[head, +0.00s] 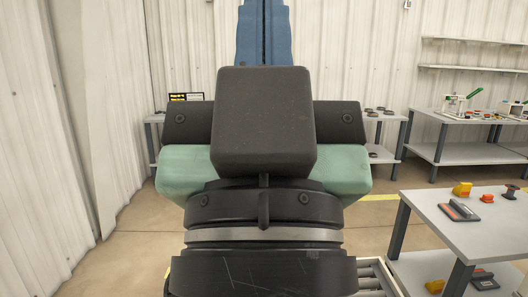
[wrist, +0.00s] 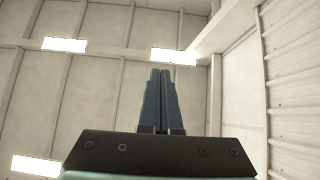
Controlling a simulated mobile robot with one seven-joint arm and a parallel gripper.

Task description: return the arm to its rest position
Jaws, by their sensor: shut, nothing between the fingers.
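My gripper shows in the wrist view (wrist: 161,100) with its two blue fingers together and nothing between them. It points up toward the ceiling. In the head view my gripper (head: 264,25) stands upright at the top centre, its tips cut off by the frame edge. My dark and green wrist and arm links fill the middle of the head view and hide what is behind them.
A grey table (head: 470,228) with yellow, orange and dark parts stands close at the right. Farther benches (head: 455,152) with small items stand along the back wall. Shelves (head: 475,69) hang above them. Bare floor (head: 125,250) shows at the left, beside a corrugated wall.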

